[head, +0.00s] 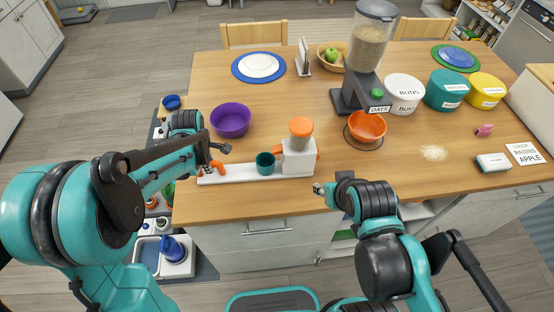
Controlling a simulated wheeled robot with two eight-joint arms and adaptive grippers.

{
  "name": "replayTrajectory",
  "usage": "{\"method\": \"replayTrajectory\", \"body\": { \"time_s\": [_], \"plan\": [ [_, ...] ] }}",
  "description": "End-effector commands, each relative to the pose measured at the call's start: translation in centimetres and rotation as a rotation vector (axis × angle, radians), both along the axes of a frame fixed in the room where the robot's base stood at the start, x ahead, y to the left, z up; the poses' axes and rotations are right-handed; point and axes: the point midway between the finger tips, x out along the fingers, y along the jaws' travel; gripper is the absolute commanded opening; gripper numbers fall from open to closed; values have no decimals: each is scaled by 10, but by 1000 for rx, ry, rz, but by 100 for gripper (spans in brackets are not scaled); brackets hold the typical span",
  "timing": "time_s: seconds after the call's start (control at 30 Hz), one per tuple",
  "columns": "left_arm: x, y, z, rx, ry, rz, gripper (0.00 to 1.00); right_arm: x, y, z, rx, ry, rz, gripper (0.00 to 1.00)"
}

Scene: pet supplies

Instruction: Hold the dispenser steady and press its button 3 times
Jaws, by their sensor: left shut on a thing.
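A white dispenser (299,163) with a clear hopper and a round orange top (301,126) stands upright near the table's front edge. Orange parts show at its sides. Its long white base (236,173) reaches left, with a teal cup (265,163) by the body. My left gripper (212,160) is shut on the orange handle (206,170) at the base's left end; its fingers partly hide it. My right gripper (326,187) is apart from the dispenser, low to its right by the table edge. Its fingers are too small to read.
A tall oats dispenser (368,45) with a green button stands behind, over an orange bowl (367,127). A purple bowl (231,119) lies behind the base. Labelled tubs (404,92) stand at right. Spilled oats (433,153) lie at right; the table centre is clear.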

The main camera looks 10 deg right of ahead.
Motion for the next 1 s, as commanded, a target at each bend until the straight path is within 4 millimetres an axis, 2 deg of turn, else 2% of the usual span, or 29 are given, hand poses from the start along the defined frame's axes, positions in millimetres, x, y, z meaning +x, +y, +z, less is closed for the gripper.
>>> {"method": "replayTrajectory", "body": {
  "time_s": [0.37,0.5,0.57,0.77,1.0],
  "plan": [
    [0,0,0,-1,1,0,0,0,0,0,0,0,0,40],
    [0,0,1,-1,0,0,0,2,-1,2,12,9,-16,3],
    [0,0,1,-1,0,0,0,6,-2,5,32,23,-43,0],
    [0,0,1,-1,-1,0,0,32,-14,22,179,133,-253,0],
    [0,0,1,-1,-1,1,0,78,-36,37,404,315,-603,0]
  ]
}}
